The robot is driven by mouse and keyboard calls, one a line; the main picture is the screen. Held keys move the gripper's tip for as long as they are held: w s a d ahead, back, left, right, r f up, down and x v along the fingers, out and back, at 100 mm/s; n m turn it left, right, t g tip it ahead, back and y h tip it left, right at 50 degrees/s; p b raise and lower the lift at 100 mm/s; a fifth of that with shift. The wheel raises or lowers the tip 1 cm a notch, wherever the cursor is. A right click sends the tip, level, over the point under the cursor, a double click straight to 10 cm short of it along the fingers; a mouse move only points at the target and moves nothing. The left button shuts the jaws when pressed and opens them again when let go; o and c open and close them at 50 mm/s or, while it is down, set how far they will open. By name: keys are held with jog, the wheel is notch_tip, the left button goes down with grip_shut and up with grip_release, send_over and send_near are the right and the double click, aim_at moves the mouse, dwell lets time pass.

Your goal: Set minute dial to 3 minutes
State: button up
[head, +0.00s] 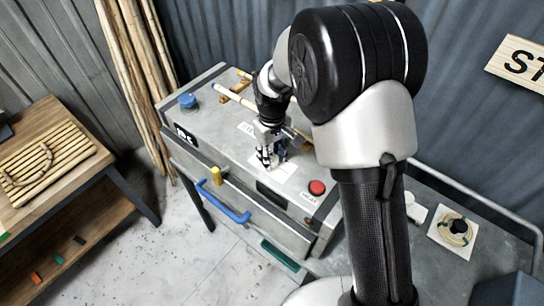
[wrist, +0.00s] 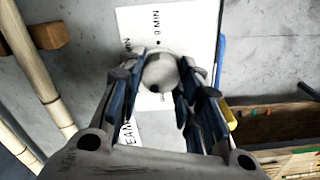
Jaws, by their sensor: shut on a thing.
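The minute dial (wrist: 160,74) is a round grey knob in the wrist view, between the fingers of my gripper (wrist: 159,88). My gripper is shut on it, with blue-lined fingers at its left and right sides. The dial sits on a white label plate (wrist: 190,22) on which "9 MIN" shows with a dot; other markings are partly hidden by the fingers. A small nub shows at the dial's lower edge. In the head view my gripper (head: 268,158) reaches down to the white plate (head: 284,172) on the grey machine top, and the fingers hide most of the dial.
On the grey steam box (head: 215,125) are a red button (head: 317,187) to the right, a blue knob (head: 187,101) at the far left and a rattan pole (head: 232,98) behind. A blue handle (head: 222,203) and yellow knob (head: 215,176) are on its front. A wooden bench (head: 110,160) stands left.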

aim_at(273, 158)
jog(key=m, duration=0.5)
jog(key=shift+b, duration=0.4)
dwell(0.3)
jog(key=o, duration=1)
jog(key=shift+o, duration=0.2)
notch_tip(273, 158, up, 12)
jog(key=shift+d, duration=0.1)
